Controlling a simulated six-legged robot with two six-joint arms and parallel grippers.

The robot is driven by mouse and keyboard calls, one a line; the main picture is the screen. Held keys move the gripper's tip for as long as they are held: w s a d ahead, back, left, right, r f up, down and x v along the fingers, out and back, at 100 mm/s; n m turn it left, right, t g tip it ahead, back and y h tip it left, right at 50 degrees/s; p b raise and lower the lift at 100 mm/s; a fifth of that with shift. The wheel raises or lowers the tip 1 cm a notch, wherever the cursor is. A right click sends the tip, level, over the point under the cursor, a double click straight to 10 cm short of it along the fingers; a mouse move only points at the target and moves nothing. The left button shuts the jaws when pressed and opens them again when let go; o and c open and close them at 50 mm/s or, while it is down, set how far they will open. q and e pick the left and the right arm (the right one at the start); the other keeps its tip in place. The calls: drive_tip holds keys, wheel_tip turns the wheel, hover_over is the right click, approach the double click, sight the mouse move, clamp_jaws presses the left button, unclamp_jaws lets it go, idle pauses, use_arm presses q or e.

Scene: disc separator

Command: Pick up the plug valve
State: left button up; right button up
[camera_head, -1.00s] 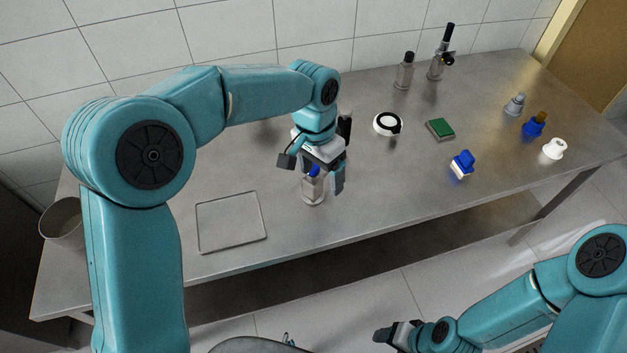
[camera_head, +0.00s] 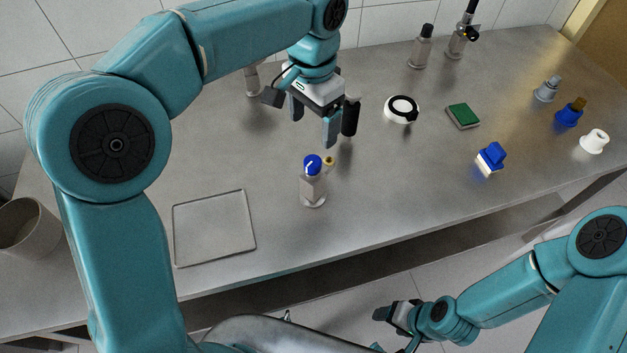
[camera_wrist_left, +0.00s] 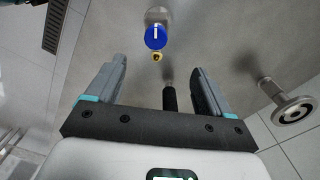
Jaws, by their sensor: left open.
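The thing I take for the plug valve (camera_head: 313,188) stands upright on the steel table, with a grey body, a blue knob with a white mark and a small brass fitting at its side. Its blue knob also shows at the top of the left wrist view (camera_wrist_left: 155,37), beyond the fingertips. My left gripper (camera_head: 313,122) is open and empty, above and behind the valve, apart from it. Its two fingers (camera_wrist_left: 160,75) show in the left wrist view. My right gripper (camera_head: 395,316) hangs low in front of the table; its jaw opening is unclear.
A black-topped piece (camera_head: 350,118) stands close beside my left gripper. A shallow tray (camera_head: 214,265) lies left of the valve. A white-and-black ring (camera_head: 402,109), a green block (camera_head: 463,115) and a blue-and-white part (camera_head: 490,158) lie to the right. Bare table surrounds the valve.

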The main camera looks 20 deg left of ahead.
sight(314, 161)
use_arm(q)
drive_tip(key=f, duration=0.1)
drive_tip(key=s+f, duration=0.1)
drive_tip(key=f, duration=0.1)
drive_tip(key=shift+s+d+f, duration=0.2)
drive_tip(key=shift+d+f, duration=0.15)
drive_tip(key=shift+d, duration=0.05)
drive_tip(key=f, duration=0.5)
drive_tip(key=shift+w+a+f, duration=0.15)
drive_tip(key=shift+w+a, duration=0.1)
drive_tip(key=shift+w, duration=0.15)
drive_tip(key=shift+s+f, duration=0.1)
drive_tip(key=shift+f, duration=0.2)
drive_tip(key=shift+s+d+f, duration=0.1)
drive_tip(key=shift+s+d, duration=0.1)
drive_tip(key=f, duration=0.5)
drive_tip(key=shift+w+a+p, duration=0.15)
drive_tip(key=shift+a+p, duration=0.05)
drive_tip(key=shift+p, duration=0.2)
drive_tip(key=shift+s+d, duration=0.1)
drive_tip(key=shift+s, duration=0.15)
drive_tip(key=shift+w, duration=0.2)
drive_tip(key=c, duration=0.9)
clamp_jaws()
